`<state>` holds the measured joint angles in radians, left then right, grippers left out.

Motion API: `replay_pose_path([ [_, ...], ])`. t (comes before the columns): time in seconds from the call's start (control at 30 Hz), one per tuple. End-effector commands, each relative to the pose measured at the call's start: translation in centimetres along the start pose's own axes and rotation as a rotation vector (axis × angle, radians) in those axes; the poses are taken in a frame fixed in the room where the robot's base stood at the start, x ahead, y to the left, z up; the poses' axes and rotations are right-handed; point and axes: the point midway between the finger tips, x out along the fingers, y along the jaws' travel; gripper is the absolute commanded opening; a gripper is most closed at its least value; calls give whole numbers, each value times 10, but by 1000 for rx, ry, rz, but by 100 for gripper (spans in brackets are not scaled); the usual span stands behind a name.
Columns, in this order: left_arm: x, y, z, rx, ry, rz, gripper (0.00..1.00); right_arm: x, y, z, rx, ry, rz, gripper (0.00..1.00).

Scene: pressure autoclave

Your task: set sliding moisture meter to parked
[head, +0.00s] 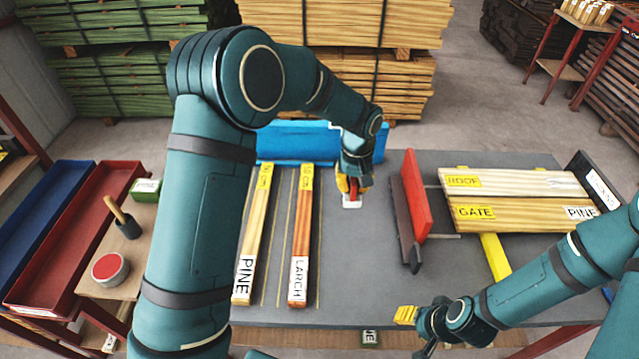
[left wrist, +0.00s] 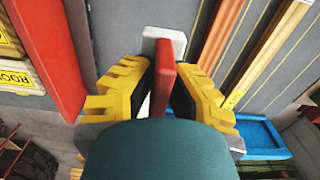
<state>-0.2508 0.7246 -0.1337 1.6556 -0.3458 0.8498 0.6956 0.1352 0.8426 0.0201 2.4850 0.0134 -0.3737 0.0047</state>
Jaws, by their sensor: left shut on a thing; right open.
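A small upright red piece (head: 355,188) with a white base (head: 352,203) stands on the grey table; it seems to be the moisture meter. My left gripper (head: 352,184) is shut on the red piece, reaching it from behind. In the left wrist view, the red piece (left wrist: 163,85) stands between the two yellow fingers of the left gripper (left wrist: 160,92). The pale base (left wrist: 165,42) shows beyond them. No parked mark is readable. My right gripper (head: 410,316) is open and empty near the table's front edge.
Boards labelled PINE (head: 255,225) and LARCH (head: 301,235) lie left of the meter. A blue tray (head: 295,143) lies behind.

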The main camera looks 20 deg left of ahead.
Motion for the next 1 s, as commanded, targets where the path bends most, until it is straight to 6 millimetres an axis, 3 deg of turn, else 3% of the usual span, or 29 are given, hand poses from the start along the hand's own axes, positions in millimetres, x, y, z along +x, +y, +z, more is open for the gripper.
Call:
replay_pose_path([
  [0.1, 3, 22, 2, 4, -6, -3, 0, 0, 0, 0, 0, 0, 0, 47],
  [0.3, 2, 40, 1, 1, -5, -2, 0, -1, 0, 0, 0, 0, 0, 47],
  [0.73, 2, 46, 2, 2, -3, 2, 0, -1, 0, 0, 0, 0, -1, 47],
  [0.77, 2, 46, 2, 2, -3, 2, 18, -1, 0, 0, 0, 0, 0, 47],
  [0.83, 1, 46, 1, 3, -2, 3, 42, -1, 0, 0, 0, 0, -1, 47],
  [1.0, 1, 45, 0, 1, -1, 1, 44, -1, 0, 0, 0, 0, 0, 47],
])
